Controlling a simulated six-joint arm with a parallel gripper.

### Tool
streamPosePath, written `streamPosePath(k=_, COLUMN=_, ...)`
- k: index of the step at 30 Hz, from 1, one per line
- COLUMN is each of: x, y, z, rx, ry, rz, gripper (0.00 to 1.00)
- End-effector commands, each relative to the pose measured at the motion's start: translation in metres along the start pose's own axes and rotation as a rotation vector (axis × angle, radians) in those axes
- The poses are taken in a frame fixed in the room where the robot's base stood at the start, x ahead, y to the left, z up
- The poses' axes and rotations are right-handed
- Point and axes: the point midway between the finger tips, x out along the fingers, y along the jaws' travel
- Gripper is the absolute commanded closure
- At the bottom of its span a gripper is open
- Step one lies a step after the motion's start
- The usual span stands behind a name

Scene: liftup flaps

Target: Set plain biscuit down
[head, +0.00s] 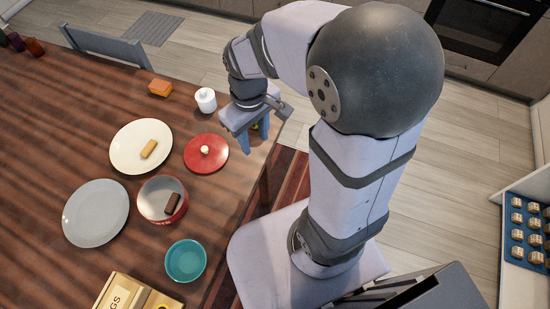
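A plain tan biscuit (149,149) lies on the cream plate (124,162) on the wooden table. A dark brown biscuit (173,203) is inside the red pot (160,217) with a pale interior. The red lid (206,163) with a cream knob lies flat on the table, right of the cream plate. My gripper (253,138) is above the table's right edge, right of the lid and well apart from the plain biscuit. Its blue fingers point down and are spread apart. A small yellowish patch shows between them, too small to make out.
A grey plate (96,213), a teal bowl (186,260), a white lidded jar (205,100) and an orange block (160,88) stand on the table. Bare table lies left of the plates.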

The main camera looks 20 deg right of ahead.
Motion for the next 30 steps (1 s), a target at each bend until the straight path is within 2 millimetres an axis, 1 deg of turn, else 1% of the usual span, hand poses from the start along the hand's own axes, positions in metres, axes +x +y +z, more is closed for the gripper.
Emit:
streamPosePath(k=1, x=0.004, y=0.002, z=0.019, rx=0.083, ry=0.000, rz=0.000, gripper=0.64)
streamPosePath(k=3, x=0.009, y=0.002, z=0.038, rx=0.181, ry=0.000, rz=0.000, gripper=0.64)
streamPosePath(k=6, x=0.015, y=0.002, z=0.057, rx=0.281, ry=-0.001, rz=0.000, gripper=0.64)
streamPosePath(k=9, x=0.019, y=0.001, z=0.068, rx=0.338, ry=-0.002, rz=0.000, gripper=0.64)
streamPosePath(k=13, x=0.020, y=0.000, z=0.072, rx=0.362, ry=-0.002, rz=0.000, gripper=0.64)
streamPosePath(k=21, x=0.019, y=0.000, z=0.072, rx=0.359, ry=-0.003, rz=0.000, gripper=0.64)
streamPosePath(k=23, x=0.014, y=0.000, z=0.072, rx=0.359, ry=-0.003, rz=0.000, gripper=0.64)
streamPosePath(k=30, x=-0.017, y=0.000, z=0.071, rx=0.358, ry=-0.003, rz=0.000, gripper=0.64)
